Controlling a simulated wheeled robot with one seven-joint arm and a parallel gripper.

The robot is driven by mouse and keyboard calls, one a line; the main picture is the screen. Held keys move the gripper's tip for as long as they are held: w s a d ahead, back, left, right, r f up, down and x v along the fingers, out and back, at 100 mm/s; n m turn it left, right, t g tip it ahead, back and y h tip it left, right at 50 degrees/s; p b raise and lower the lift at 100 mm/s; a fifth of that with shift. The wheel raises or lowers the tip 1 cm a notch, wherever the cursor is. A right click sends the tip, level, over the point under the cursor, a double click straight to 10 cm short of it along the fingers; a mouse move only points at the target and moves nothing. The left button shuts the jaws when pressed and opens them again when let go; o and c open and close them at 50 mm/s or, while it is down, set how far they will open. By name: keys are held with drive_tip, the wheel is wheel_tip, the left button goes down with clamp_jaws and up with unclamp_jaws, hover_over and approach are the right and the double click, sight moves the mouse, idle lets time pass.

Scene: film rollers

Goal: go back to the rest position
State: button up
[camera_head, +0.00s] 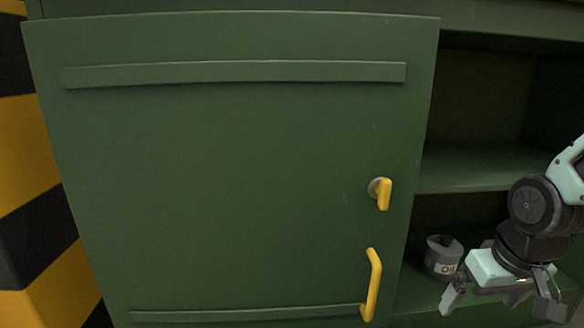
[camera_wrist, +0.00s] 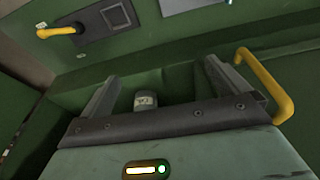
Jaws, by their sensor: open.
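My gripper (camera_head: 500,303) is at the lower right of the head view, in front of the cabinet's open right side. Its two fingers are spread apart with nothing between them. In the wrist view my gripper (camera_wrist: 162,85) also shows parted fingers. The canister also shows in the wrist view (camera_wrist: 145,101), beyond and between the fingers. I cannot tell how far it is from them.
A large green cabinet door (camera_head: 230,190) fills the head view's middle. It bears a yellow latch knob (camera_head: 383,193) and a yellow handle (camera_head: 372,285). The upper shelf (camera_head: 475,168) looks empty. A yellow-black striped post (camera_head: 30,150) stands at left. A yellow handle (camera_wrist: 268,85) is right of my gripper.

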drive_tip(key=s+a+n+g+b, duration=0.1)
drive_tip(key=s+a+n, duration=0.3)
drive_tip(key=a, duration=0.5)
drive_tip(key=s+a+f+n+g+b, duration=0.1)
drive_tip(key=s+a+n+b, duration=0.1)
drive_tip(key=s+a, duration=0.7)
drive_tip(key=shift+s+a+f+n+g+y+b, duration=0.2)
drive_tip(key=shift+f+n+g+y+b, duration=0.15)
drive_tip(key=shift+n, duration=0.55)
